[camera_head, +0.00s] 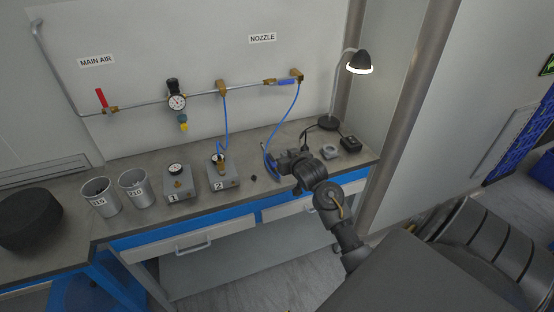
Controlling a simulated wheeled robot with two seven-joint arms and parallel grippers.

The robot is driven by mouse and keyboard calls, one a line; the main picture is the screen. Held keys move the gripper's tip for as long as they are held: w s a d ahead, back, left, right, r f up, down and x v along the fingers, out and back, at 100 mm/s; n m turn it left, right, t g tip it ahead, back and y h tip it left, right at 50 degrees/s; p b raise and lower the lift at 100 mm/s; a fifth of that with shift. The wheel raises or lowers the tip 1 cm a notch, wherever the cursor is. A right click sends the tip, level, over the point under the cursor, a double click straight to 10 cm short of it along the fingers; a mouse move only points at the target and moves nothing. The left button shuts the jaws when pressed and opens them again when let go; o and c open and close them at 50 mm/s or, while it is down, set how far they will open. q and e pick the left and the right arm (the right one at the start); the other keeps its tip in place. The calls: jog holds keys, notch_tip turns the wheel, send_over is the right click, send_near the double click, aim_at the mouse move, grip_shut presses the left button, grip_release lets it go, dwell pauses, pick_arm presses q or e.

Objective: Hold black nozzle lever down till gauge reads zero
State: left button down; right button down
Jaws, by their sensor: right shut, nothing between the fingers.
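My right gripper (281,166) is shut above the bench top, with its fingers at the blue nozzle (268,160) that hangs at the lower end of a blue hose (292,112). I cannot tell whether the fingers touch the nozzle. Its black lever cannot be made out behind the gripper. A round gauge (177,102) with a black knob sits in the wall pipe. Grey box 1 (180,187) and grey box 2 (224,182) each carry a small gauge. The needles are too small to read. My left gripper is not in view.
Two grey cups (134,192) stand left of box 1. A red handle (101,98) is on the pipe under the MAIN AIR sign (96,61). A lit lamp (358,62) and a grey ring (329,152) are at the right. A small black piece (253,178) lies beside box 2.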

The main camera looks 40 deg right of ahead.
jog(key=p, duration=0.2)
send_over(271, 157)
jog(key=s, duration=0.4)
jog(key=f, duration=0.4)
jog(key=shift+a, duration=0.35)
jog(key=shift+s+f+p, duration=0.2)
jog(key=shift+f+p, duration=0.05)
jog(key=shift+f, duration=0.4)
jog(key=shift+s+f+p, duration=0.15)
jog(key=shift+f+p, duration=0.05)
jog(key=shift+f, duration=0.4)
jog(key=shift+s+a+f, duration=0.1)
jog(key=shift+a+f, duration=0.05)
jog(key=shift+f, duration=0.65)
